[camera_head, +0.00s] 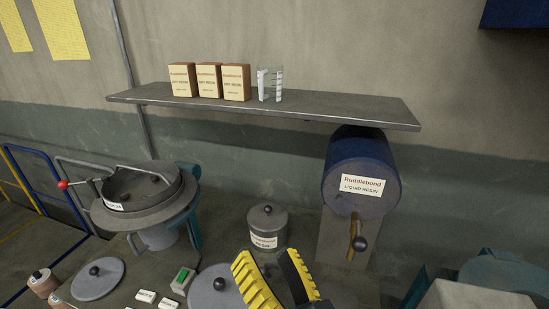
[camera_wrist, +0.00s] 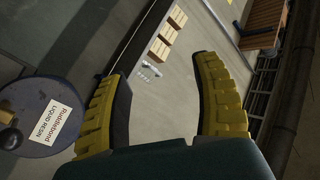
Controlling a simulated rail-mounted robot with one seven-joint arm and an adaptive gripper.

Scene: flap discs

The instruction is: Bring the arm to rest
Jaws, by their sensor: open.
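My gripper (camera_head: 275,277) shows at the bottom middle of the head view, with yellow ribbed pads on its two fingers. The fingers stand apart with nothing between them. In the wrist view my gripper (camera_wrist: 163,85) also shows open and empty. In the head view it is in front of the lidded grey resin pot (camera_head: 268,222) and to the lower left of the blue liquid resin drum (camera_head: 345,201). The drum also shows in the wrist view (camera_wrist: 62,145) at the left.
A wall shelf (camera_head: 330,109) carries three dry resin boxes (camera_head: 208,81) and a clear beaker (camera_head: 270,85). A round lidded vessel (camera_head: 135,216) with a red-knobbed lever stands at the left. Grey lids (camera_head: 98,279) lie at the front left. Space above the gripper, below the shelf, is free.

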